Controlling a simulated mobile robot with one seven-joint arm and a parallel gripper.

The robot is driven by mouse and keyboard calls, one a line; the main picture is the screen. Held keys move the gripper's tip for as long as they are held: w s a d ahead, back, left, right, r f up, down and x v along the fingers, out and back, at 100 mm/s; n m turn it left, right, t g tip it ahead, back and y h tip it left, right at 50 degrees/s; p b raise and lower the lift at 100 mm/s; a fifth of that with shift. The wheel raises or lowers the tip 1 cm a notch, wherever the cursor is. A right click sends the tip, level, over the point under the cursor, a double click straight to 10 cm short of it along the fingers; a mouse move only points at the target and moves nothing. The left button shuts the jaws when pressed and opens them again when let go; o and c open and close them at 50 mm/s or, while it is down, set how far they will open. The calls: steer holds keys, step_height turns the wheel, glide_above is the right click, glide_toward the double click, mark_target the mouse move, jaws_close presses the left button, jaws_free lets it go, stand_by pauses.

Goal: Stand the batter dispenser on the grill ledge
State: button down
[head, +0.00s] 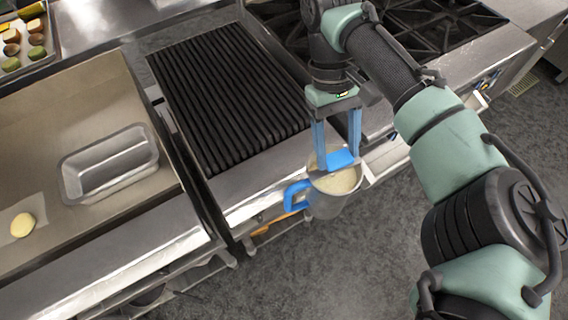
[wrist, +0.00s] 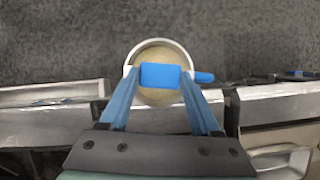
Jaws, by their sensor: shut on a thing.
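The batter dispenser (head: 328,205) is a pale round container with cream batter inside, a blue side handle (head: 296,196) and a blue block (wrist: 160,75) across its top. My gripper (head: 337,162) has blue fingers shut on this block from both sides. The dispenser hangs roughly upright. The grill ledge (head: 262,178) is the bare metal strip in front of the black ribbed grill. In the wrist view the dispenser (wrist: 161,43) shows mostly over the grey floor, beyond the metal front edge (wrist: 65,116). It appears off the ledge, past its front edge.
A steel griddle counter on the left holds an empty metal pan (head: 108,163) and a small yellow round (head: 23,225). The ribbed grill (head: 225,95) lies behind the ledge. A burner stove (head: 440,25) is at the back right. A food tray (head: 25,40) is at upper left. The ledge left of the dispenser is clear.

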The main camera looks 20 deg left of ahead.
steer(key=w+a+r+n+t+b, duration=0.2)
steer(key=a+r+n+t+b, duration=0.15)
steer(key=a+n+b, duration=0.4)
steer(key=w+a+r+n+t+b, duration=0.2)
steer(key=a+r+n+t+b, duration=0.15)
steer(key=a+n, duration=0.65)
step_height(320, 180, down, 10)
steer(key=d+n, duration=0.2)
steer(key=shift+s, duration=0.15)
steer(key=shift+d+f, duration=0.1)
steer(key=shift+c, duration=0.5)
jaws_free()
steer(key=shift+f, duration=0.1)
steer(key=v, duration=1.2)
steer(key=shift+d, duration=0.25)
